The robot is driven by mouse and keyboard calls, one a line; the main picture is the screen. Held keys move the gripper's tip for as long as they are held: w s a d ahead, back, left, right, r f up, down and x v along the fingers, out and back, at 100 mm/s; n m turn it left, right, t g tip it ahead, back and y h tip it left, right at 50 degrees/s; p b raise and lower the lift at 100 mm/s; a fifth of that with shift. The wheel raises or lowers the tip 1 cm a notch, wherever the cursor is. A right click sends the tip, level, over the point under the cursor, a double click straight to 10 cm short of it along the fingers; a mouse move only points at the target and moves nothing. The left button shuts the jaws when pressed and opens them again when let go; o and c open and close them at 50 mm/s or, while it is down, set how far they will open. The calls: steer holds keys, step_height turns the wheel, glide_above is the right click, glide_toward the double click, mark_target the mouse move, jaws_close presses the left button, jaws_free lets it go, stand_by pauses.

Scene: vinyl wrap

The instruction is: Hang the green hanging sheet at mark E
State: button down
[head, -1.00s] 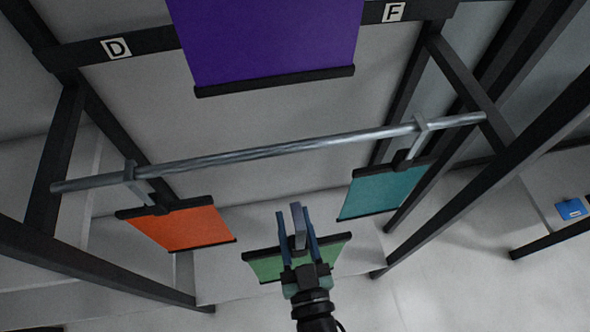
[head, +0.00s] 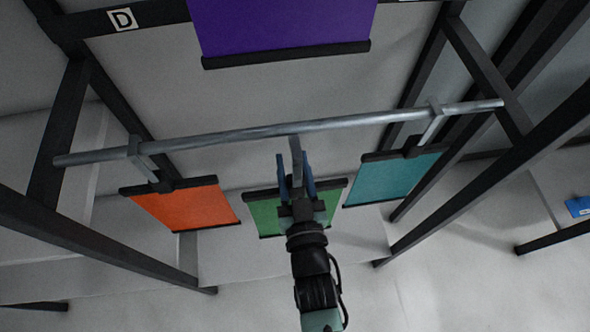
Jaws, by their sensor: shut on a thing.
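The green hanging sheet (head: 265,215) hangs below my gripper (head: 295,160), with a dark bar along its top edge. My gripper is shut on its grey hanger, which stands up between the fingers. The hanger's top (head: 295,143) appears just below the metal rail (head: 240,136) in the picture. I cannot tell whether it touches the rail. My gripper and wrist cover the middle of the green sheet. Mark E is not visible. Mark D (head: 122,20) is on the dark beam at the upper left.
An orange sheet (head: 185,208) hangs on the rail to the left and a teal sheet (head: 393,180) to the right. The rail between their hooks carries no other hook. A purple sheet (head: 285,22) hangs from the back beam. Dark frame posts (head: 490,180) stand on both sides.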

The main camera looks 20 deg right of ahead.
mark_target(297, 195)
steer(key=w+d+f+b, duration=0.1)
steer(key=w+b, duration=0.2)
steer(key=w, duration=0.2)
steer(key=shift+w+d+f, duration=0.25)
steer(key=shift+w+d, duration=0.1)
stand_by(0.3)
steer(key=shift+c, duration=1.8)
jaws_free()
steer(key=shift+f, duration=0.1)
steer(key=b+v, duration=0.2)
steer(key=v, duration=1.1)
steer(key=shift+b, duration=0.35)
